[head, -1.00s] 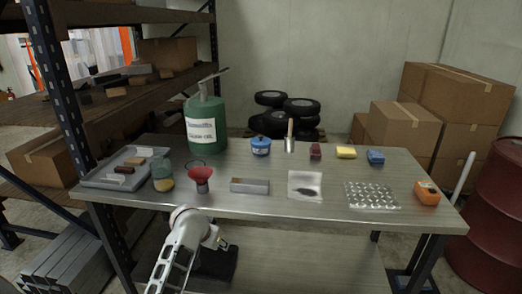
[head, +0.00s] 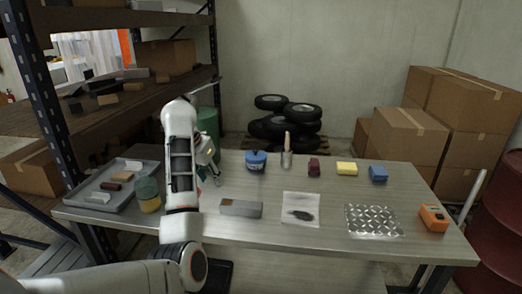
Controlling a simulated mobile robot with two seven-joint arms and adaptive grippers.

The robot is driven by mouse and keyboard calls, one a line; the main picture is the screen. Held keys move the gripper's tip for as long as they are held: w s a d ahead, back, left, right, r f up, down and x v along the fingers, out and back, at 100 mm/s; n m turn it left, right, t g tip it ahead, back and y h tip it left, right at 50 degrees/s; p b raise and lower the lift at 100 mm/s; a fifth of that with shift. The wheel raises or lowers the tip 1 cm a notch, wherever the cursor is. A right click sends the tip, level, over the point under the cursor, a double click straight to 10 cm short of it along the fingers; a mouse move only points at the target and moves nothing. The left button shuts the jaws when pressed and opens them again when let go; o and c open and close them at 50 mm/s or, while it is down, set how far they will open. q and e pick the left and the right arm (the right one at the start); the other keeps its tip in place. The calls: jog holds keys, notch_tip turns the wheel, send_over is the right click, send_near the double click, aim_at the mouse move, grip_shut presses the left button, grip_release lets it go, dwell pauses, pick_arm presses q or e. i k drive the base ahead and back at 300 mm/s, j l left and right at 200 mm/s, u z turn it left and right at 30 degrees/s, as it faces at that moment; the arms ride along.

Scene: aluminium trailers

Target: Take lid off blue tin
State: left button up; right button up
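The blue tin (head: 256,164) stands upright near the back middle of the table, with its blue lid (head: 256,156) on top. My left gripper (head: 212,180) is over the table to the left of the tin, apart from it. Its fingers point down and to the right and look spread, with nothing seen between them. My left arm hides most of the green oil can and the red funnel. My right gripper is not in view.
A trowel (head: 287,158) stands just right of the tin. A grey metal block (head: 241,208) and a white sheet (head: 300,208) lie in front. The green can (head: 208,122) is behind my arm. A grey tray (head: 75,200) is at the left.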

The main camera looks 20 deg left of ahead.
aim_at(256, 155)
jog(key=i, duration=1.15)
